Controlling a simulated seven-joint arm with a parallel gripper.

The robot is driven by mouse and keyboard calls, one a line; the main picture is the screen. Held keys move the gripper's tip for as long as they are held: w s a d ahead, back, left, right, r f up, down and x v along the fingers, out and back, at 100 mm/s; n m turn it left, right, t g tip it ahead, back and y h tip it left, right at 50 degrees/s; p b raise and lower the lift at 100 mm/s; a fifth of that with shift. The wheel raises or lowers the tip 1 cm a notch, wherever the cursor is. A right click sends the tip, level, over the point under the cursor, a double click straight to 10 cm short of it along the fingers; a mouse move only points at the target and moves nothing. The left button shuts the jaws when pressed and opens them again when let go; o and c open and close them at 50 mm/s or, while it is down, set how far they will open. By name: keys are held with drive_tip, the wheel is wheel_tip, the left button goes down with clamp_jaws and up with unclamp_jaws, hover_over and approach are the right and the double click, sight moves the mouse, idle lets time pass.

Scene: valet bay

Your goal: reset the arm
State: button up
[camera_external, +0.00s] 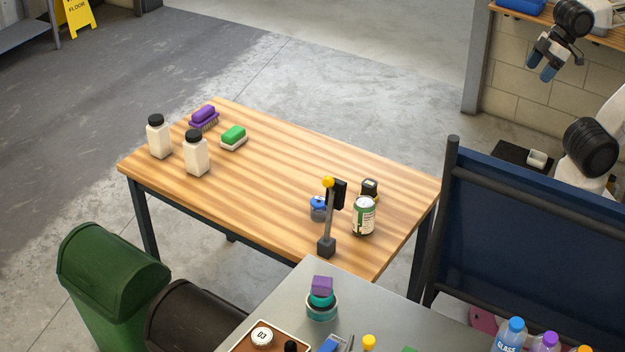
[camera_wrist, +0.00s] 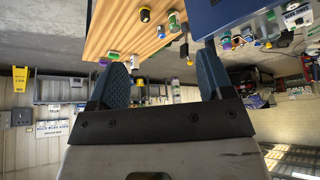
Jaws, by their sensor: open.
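My gripper (camera_external: 541,66) is at the upper right in the external view, with its blue fingers pointing down. It is raised well away from the wooden table. In the wrist view my gripper (camera_wrist: 162,62) shows two blue fingers spread apart, with nothing held between them. The wrist view appears upside down, with the wooden table (camera_wrist: 118,30) at the top, beyond the fingers.
The wooden table (camera_external: 290,165) holds two white bottles, a purple brush (camera_external: 204,117), a green brush (camera_external: 234,136), a can (camera_external: 364,216) and a yellow-topped post (camera_external: 328,215). A dark blue panel (camera_external: 540,240) stands between my arm and the grey bench (camera_external: 400,322).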

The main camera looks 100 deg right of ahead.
wheel_tip(320, 180, down, 9)
drive_tip(key=w+g, duration=0.1)
drive_tip(key=g, duration=0.2)
drive_tip(key=shift+w+d, duration=0.15)
drive_tip(key=shift+w, duration=0.1)
